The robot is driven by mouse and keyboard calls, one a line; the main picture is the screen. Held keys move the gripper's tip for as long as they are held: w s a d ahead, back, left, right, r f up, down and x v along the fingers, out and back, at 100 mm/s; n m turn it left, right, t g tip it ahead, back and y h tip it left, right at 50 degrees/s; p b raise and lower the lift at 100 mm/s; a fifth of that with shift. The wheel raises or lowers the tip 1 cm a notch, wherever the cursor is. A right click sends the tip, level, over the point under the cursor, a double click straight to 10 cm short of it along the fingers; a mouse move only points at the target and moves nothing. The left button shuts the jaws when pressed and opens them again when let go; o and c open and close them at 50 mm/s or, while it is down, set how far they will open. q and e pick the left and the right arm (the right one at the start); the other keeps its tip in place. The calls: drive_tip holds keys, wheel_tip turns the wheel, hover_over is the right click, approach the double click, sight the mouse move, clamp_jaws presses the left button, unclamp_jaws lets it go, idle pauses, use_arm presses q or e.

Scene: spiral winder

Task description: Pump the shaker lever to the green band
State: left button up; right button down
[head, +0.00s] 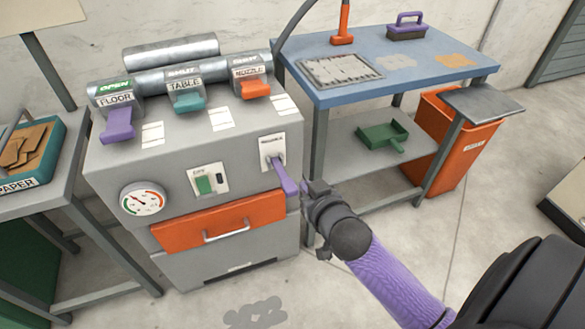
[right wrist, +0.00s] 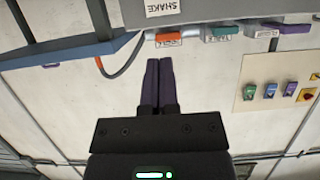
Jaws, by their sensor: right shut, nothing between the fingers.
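The grey machine (head: 115,165) stands at the left in the head view. A short purple lever (head: 285,178) sticks out of a labelled plate (head: 272,150) on its right front and points down. A round gauge (head: 143,201) with coloured marks is on the front left; its needle is too small to read surely. My right gripper (head: 308,200) is at the lever's lower end; I cannot tell whether it touches. In the right wrist view its two dark fingers (right wrist: 158,82) are shut together with nothing between them. My left gripper is not in view.
Floor (head: 118,118), table (head: 186,102) and nozzle (head: 255,88) levers line the machine's top. A green switch (head: 204,184) and an orange drawer (head: 222,222) are on its front. A blue-topped bench (head: 400,82) and an orange bin (head: 455,150) stand right. Floor in front is open.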

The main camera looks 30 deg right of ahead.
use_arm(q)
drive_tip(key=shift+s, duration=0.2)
use_arm(e)
drive_tip(key=shift+f, duration=0.1)
drive_tip(key=b, duration=0.6)
hover_over(293, 188)
wheel_tip(293, 188, down, 4)
drive_tip(key=shift+s+a, duration=0.1)
drive_tip(key=shift+s, duration=0.05)
drive_tip(key=f, duration=0.1)
drive_tip(key=f+b, duration=0.1)
drive_tip(key=shift+w+f, duration=0.25)
drive_tip(key=shift+f, duration=0.05)
drive_tip(key=shift+s+f+b, duration=0.15)
drive_tip(key=shift+f+b, duration=0.35)
drive_tip(key=shift+b, duration=0.1)
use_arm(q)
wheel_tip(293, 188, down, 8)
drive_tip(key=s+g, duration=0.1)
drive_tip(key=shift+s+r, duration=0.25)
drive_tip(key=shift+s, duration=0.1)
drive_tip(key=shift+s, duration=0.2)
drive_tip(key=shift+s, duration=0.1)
